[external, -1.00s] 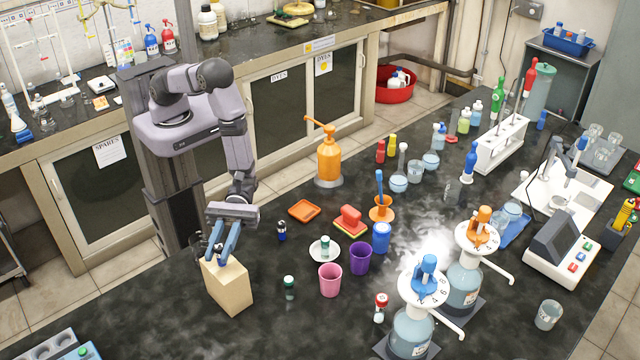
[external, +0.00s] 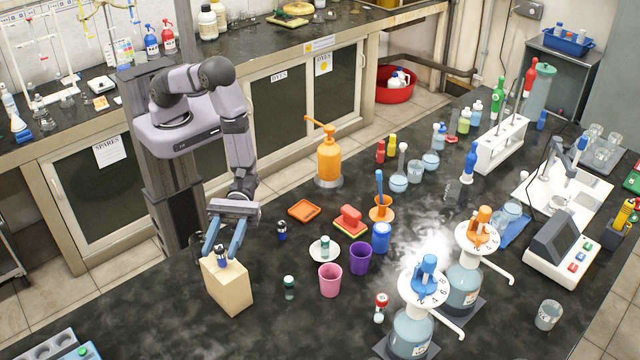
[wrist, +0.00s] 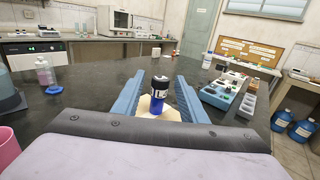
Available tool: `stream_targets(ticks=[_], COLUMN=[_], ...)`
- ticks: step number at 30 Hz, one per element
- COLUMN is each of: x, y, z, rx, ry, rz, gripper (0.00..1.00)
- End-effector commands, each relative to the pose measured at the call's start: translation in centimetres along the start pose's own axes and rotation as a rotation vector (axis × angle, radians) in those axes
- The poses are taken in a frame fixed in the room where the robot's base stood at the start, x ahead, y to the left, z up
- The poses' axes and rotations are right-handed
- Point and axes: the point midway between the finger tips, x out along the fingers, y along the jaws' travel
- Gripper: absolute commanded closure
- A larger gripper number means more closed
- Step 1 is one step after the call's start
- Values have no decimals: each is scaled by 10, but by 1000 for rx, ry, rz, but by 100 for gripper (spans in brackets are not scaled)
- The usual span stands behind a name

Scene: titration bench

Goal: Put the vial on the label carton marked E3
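A small blue vial (external: 221,258) with a black cap stands upright on top of a plain tan carton (external: 229,288). No E3 mark is legible on the carton. My gripper (external: 221,249) is open. Its two blue fingers stand on either side of the vial, with visible gaps in the wrist view.
Another blue vial (external: 281,232) stands right of the carton. A green-capped vial (external: 289,288), a saucer (external: 314,252) bearing another vial, a pink cup (external: 330,281) and a purple cup (external: 360,258) stand further right. The bench left of the carton is mostly clear.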

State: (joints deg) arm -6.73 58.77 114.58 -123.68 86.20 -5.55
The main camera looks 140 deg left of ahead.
Motion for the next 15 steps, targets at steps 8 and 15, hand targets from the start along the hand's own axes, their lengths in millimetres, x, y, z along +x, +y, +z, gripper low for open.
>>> stream_targets(ticks=[8,15], x=[-51,-88], y=[1,1], z=[-4,-2], rx=[0,1], ry=[-1,-2], rz=[6,3], gripper=[61,61])
